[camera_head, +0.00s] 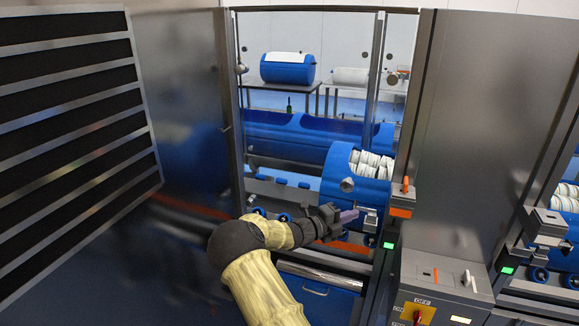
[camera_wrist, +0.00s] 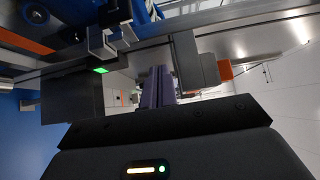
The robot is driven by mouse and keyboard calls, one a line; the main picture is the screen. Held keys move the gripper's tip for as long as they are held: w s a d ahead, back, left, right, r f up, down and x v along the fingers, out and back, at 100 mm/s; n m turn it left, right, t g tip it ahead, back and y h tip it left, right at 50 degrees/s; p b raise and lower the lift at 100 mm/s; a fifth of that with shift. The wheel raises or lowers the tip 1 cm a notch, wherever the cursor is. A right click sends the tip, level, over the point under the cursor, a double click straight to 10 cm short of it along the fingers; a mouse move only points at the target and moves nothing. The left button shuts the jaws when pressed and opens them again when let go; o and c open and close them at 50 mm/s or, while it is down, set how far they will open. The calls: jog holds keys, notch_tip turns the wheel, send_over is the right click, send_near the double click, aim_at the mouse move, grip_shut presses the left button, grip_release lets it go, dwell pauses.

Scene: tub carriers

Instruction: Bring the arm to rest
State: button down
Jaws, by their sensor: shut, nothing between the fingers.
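My arm reaches up from the bottom middle of the head view, in pale yellow and dark grey sleeves. My gripper (camera_head: 347,216) is at its end, pointing right, in front of the blue tub with white rolled contents (camera_head: 340,168). Its purple-grey fingers are together with nothing between them. In the wrist view my gripper (camera_wrist: 158,78) shows the fingers side by side and closed. The fingertips are close to a metal latch block (camera_head: 370,217) below the tub; I cannot tell whether they touch it.
A steel door frame (camera_head: 233,110) surrounds the opening. A louvred panel (camera_head: 75,130) stands at left. A steel cabinet (camera_head: 470,130) stands at right, with a control box (camera_head: 440,280) below. Another blue tub (camera_head: 288,68) sits on a rack behind. An orange-topped bracket (camera_head: 401,211) is right of my gripper.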

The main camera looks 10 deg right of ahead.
jog(key=s+a+f+m+g+y, duration=0.25)
jog(key=s+m+y, duration=0.25)
jog(key=s+m, duration=0.35)
jog(key=s+a+f+m+g+y, duration=0.25)
jog(key=s+m+y, duration=0.25)
jog(key=s+m, duration=0.4)
jog(key=s+a+r+m+t+y, duration=0.1)
jog(key=s+a+r+m+y, duration=0.1)
jog(key=s+a+m, duration=0.4)
jog(key=s+a+r+m+t+y, duration=0.2)
jog(key=s+a+m+y, duration=0.3)
jog(key=m, duration=1)
jog(key=s+a, duration=0.1)
jog(key=a, duration=0.2)
jog(key=shift+s+a+r+t+y, duration=0.3)
jog(key=shift+s+a+r, duration=0.05)
jog(key=shift+s+a, duration=0.05)
jog(key=shift+w, duration=0.1)
